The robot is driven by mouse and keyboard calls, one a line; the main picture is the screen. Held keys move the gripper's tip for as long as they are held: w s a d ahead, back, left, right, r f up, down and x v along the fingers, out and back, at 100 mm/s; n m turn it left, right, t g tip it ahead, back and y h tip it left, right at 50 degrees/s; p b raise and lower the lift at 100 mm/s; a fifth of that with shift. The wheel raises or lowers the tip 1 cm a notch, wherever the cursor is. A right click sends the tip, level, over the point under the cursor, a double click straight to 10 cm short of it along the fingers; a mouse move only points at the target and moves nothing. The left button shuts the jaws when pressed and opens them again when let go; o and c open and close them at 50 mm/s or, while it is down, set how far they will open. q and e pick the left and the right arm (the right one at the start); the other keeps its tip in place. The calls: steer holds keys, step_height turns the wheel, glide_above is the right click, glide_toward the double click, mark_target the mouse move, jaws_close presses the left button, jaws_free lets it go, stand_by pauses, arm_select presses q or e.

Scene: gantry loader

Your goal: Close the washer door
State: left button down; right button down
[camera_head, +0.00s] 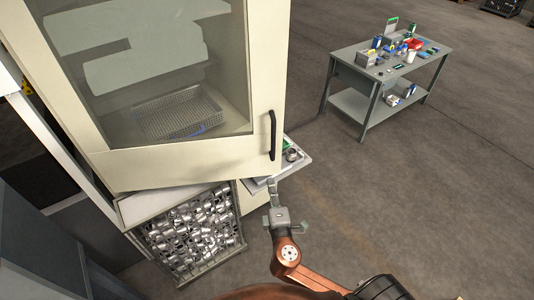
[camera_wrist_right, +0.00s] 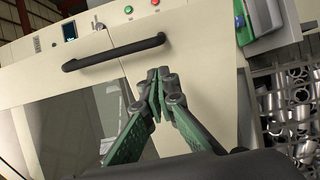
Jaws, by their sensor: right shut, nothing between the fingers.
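The washer door (camera_head: 180,163) is a cream frame with a large glass window. It fills the upper left of the head view; I cannot tell for sure how far it stands open. Its black bar handle (camera_head: 272,135) is near its right edge. The handle also shows in the right wrist view (camera_wrist_right: 113,52). My right gripper (camera_head: 273,186) is just below the door's lower right corner, apart from the handle. In the wrist view its green-padded fingers (camera_wrist_right: 161,76) are shut and empty, in front of the cream panel. My left gripper is not in view.
A wire basket (camera_head: 180,112) shows through the glass. A crate of shiny metal parts (camera_head: 238,232) stands below the door. A small tray (camera_head: 297,163) with items juts out beside the door. A grey workbench (camera_head: 345,55) stands at the back right. The floor between is clear.

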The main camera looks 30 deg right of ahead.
mark_target(265, 152)
steer(key=p+x, duration=0.2)
steer(key=x, duration=1.1)
steer(key=shift+w+d+f, duration=0.1)
steer(key=shift+w+d, duration=0.1)
steer(key=shift+w, duration=0.05)
